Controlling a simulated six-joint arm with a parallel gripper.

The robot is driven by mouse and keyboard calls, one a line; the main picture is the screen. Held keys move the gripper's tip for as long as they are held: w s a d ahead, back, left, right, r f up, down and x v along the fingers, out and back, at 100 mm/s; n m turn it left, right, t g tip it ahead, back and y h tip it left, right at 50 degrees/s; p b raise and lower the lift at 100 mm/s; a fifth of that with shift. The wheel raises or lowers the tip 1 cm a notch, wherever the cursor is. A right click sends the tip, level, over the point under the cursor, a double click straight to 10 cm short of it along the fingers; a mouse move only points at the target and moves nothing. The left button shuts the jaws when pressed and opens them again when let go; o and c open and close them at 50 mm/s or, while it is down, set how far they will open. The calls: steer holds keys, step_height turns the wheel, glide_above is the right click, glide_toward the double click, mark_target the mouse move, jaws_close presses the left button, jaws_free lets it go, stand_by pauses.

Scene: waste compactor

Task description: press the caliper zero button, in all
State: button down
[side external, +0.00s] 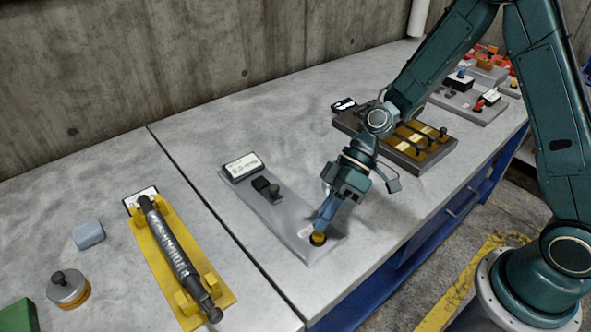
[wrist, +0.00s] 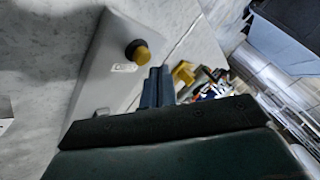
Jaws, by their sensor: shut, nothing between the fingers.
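A yellow round button (side external: 318,239) with a dark collar sits at the near end of a light grey plate (side external: 287,222) on the bench. It also shows in the wrist view (wrist: 138,52), beside a small white label. My gripper (side external: 321,227) is shut and empty, pointing down with its blue fingertips close at the button in the side view. In the wrist view, the fingertips (wrist: 157,78) appear just below and right of the button. I cannot tell whether they touch it. Which control is the caliper zero button cannot be read from the labels.
The same plate carries a small black lever (side external: 266,188) and a white label block (side external: 242,167). Left is a yellow fixture (side external: 165,263) with a metal rod. A dark panel with brass plates (side external: 420,147) stands behind right. Bare bench lies behind the plate.

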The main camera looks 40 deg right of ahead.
steer(key=shift+r, duration=2.5)
steer(key=s+d+r+m+t+h, duration=0.6)
steer(key=s+d+r+m+h, duration=0.3)
steer(key=s+d+r, duration=0.6)
steer(key=shift+s+d+r+m+t, duration=0.15)
steer(key=shift+s+d+m+t, duration=0.2)
steer(key=shift+d+m, duration=0.4)
steer(key=shift+d, duration=0.15)
